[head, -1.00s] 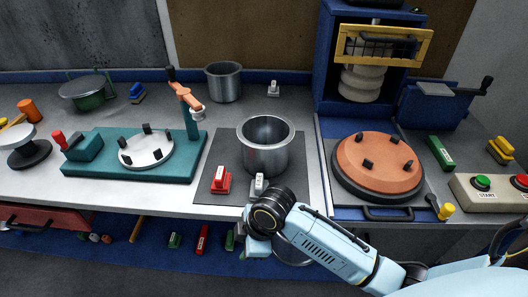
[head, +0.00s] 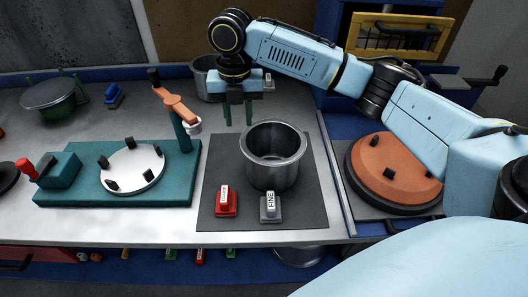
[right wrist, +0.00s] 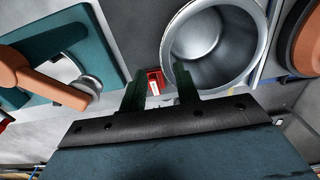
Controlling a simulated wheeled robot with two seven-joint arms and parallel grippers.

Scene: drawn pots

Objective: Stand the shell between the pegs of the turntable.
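A grey metal shell (head: 274,165), an open-topped pot, stands upright on a dark mat; it also shows in the right wrist view (right wrist: 212,45). A white turntable disc (head: 133,168) with several black pegs around its edge sits on a teal base to the left. An orange disc (head: 385,160) with black pegs lies at the right, partly hidden by my right arm. My right gripper (head: 238,115) points down, open and empty, just behind and left of the shell's rim. In the right wrist view one finger overlaps the rim; I cannot tell whether they touch. My left gripper is not in view.
A red block (head: 226,201) and a grey block marked FINE (head: 270,207) stand at the mat's front. An orange arm on a teal post (head: 181,132) rises beside the white disc. A second metal pot (head: 205,80) stands behind my gripper, partly hidden. A green pan (head: 55,98) is back left.

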